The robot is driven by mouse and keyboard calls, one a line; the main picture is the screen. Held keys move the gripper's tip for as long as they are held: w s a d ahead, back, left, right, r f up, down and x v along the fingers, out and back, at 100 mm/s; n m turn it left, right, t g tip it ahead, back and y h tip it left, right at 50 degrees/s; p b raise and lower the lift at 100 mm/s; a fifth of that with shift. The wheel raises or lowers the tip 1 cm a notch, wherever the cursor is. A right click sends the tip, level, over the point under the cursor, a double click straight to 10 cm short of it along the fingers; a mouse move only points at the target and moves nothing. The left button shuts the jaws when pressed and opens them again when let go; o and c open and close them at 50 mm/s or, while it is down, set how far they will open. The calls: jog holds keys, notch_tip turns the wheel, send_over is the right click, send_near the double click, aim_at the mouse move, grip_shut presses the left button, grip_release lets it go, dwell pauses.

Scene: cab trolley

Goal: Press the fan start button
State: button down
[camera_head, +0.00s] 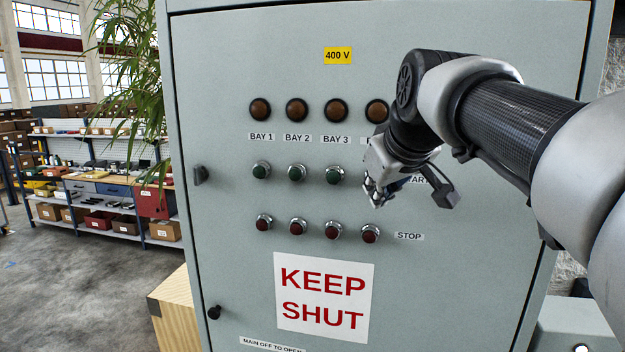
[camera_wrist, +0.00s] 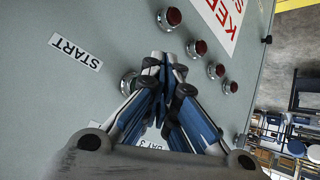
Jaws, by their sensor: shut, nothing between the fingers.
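A grey cabinet door (camera_head: 220,250) carries a row of green start buttons and a row of red stop buttons. Green buttons under BAY 1 (camera_head: 261,170), BAY 2 (camera_head: 297,172) and BAY 3 (camera_head: 334,175) show. A fourth column has a brown lamp (camera_head: 376,111); its label is mostly hidden by my arm. My gripper (camera_head: 374,199) is shut and empty, in front of the fourth column's start button, which it hides in the head view. In the wrist view, that button's metal ring (camera_wrist: 128,82) shows beside my fingers (camera_wrist: 165,64). Contact cannot be told.
The red stop buttons (camera_head: 370,233) sit just below my gripper. A START label (camera_wrist: 75,52) is beside the green row. A KEEP SHUT sign (camera_head: 323,297) is lower down. A plant (camera_head: 128,60) and wooden crate (camera_head: 174,315) stand left of the cabinet.

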jog(key=shift+w, duration=0.1)
dwell(0.6)
jog(key=shift+w+d, duration=0.15)
jog(key=shift+w, duration=0.2)
jog(key=shift+w+d+p, duration=0.1)
jog(key=shift+w+p, duration=0.25)
jog(key=shift+p, duration=0.1)
dwell(0.5)
dwell(0.3)
jog(key=shift+s+a+b, duration=0.3)
jog(key=shift+s+b, duration=0.1)
jog(key=shift+s, duration=0.4)
jog(key=shift+s+a+b, duration=0.25)
jog(key=shift+s+b, duration=0.1)
jog(key=shift+s, duration=0.45)
jog(key=shift+s+a+b, duration=0.25)
jog(key=shift+s+b, duration=0.05)
jog(key=shift+s, duration=0.45)
jog(key=shift+s+a+b, duration=0.25)
jog(key=shift+s+b, duration=0.1)
jog(key=shift+s, duration=0.45)
